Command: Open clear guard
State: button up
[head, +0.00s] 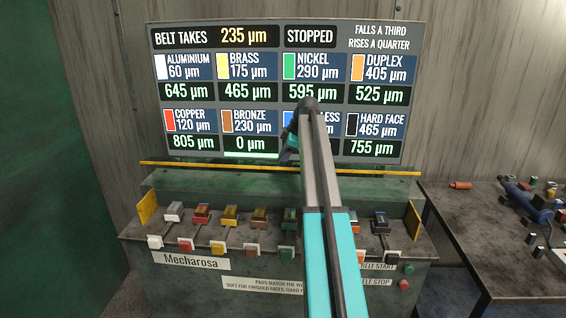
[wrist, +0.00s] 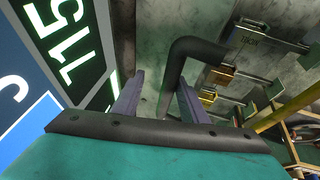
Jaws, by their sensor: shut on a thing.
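The clear guard shows in the head view as a thin yellow edge bar (head: 220,166) across the console, just below the display; its clear pane is hard to make out. A dark bent handle bar (wrist: 195,48) runs between the two purple fingers of my gripper (wrist: 160,88) in the wrist view, and the fingers are shut on it. The yellow bar also shows at the right of the wrist view (wrist: 290,107). In the head view my gripper (head: 290,146) is up in front of the display, mostly hidden behind my arm.
The display (head: 270,90) stands close behind my gripper. Below, the console (head: 190,285) carries a row of coloured pads and switches between yellow side plates (head: 148,207). A side table (head: 480,225) with small parts and a blue tool (head: 528,196) stands at the right.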

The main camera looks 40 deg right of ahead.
jog(key=b+v, duration=0.3)
jog(key=v, duration=1.1)
dwell(0.3)
